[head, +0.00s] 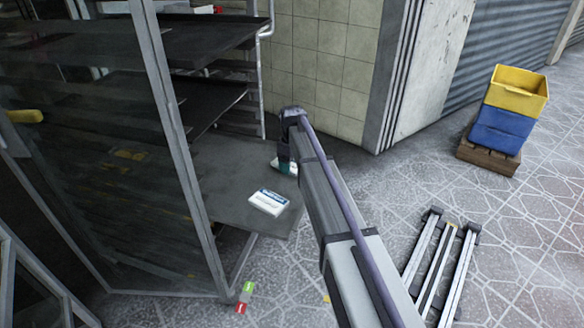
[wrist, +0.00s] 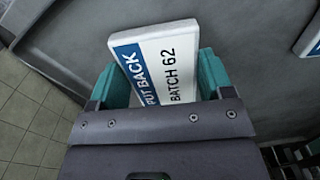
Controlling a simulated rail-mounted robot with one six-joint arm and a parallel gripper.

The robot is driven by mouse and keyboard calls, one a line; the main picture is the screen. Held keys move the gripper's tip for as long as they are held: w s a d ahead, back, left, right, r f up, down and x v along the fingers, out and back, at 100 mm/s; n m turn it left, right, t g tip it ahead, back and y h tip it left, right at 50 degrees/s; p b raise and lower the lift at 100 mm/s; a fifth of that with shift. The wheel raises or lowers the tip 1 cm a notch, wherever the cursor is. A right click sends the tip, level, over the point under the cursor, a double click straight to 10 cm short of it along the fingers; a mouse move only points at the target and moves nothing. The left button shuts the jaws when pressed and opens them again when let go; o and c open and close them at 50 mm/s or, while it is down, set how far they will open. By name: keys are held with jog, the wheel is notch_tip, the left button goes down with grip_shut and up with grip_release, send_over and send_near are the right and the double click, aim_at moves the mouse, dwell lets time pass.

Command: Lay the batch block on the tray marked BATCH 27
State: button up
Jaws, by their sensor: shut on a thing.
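My gripper (head: 287,166) is at the end of my arm, over the far right part of a dark grey tray (head: 232,203). In the wrist view its teal fingers (wrist: 165,85) are shut on a white block (wrist: 160,55) with a blue band, reading "PUT BACK" and "BATCH 62". In the head view the block is mostly hidden by my gripper. I cannot tell whether it touches the tray. A white and blue card (head: 268,201) lies on the tray's near right part; its text is too small to read. I see no "BATCH 27" marking.
Dark trays (head: 205,38) are stacked in a rack above. A glass door (head: 110,170) in a metal frame stands left. A tiled wall (head: 320,70) is behind my gripper. Yellow and blue crates (head: 510,110) stand on a pallet at right. Metal rails (head: 438,265) lie on the floor.

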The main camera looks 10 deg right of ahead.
aim_at(292, 164)
jog(key=shift+f+b, duration=0.45)
jog(key=shift+b, duration=0.05)
jog(key=o, duration=1)
jog(key=shift+r, duration=0.15)
notch_tip(292, 164, up, 13)
jog(key=p, duration=1.3)
jog(key=s+m, duration=0.8)
jog(key=s, duration=2.4)
jog(key=shift+s+a, duration=0.35)
jog(key=shift+a, duration=0.05)
